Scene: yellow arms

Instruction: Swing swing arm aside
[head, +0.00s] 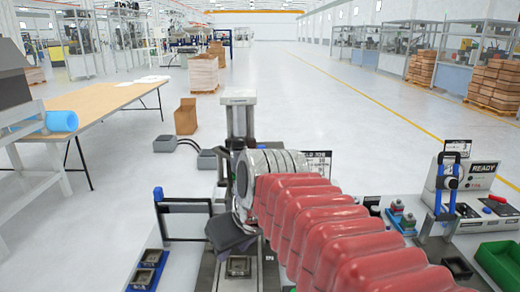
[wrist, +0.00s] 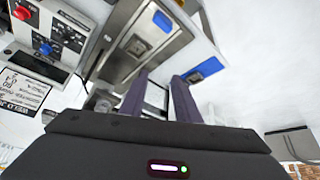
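I see nothing clearly held. My red-sleeved arm covers the bench's middle.
At right are a blue-handled stand (head: 447,185), a READY control box (head: 478,174) and a green bin (head: 500,262). The control box also shows in the wrist view (wrist: 50,38). A brown table (head: 95,103) stands at left, across open floor.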

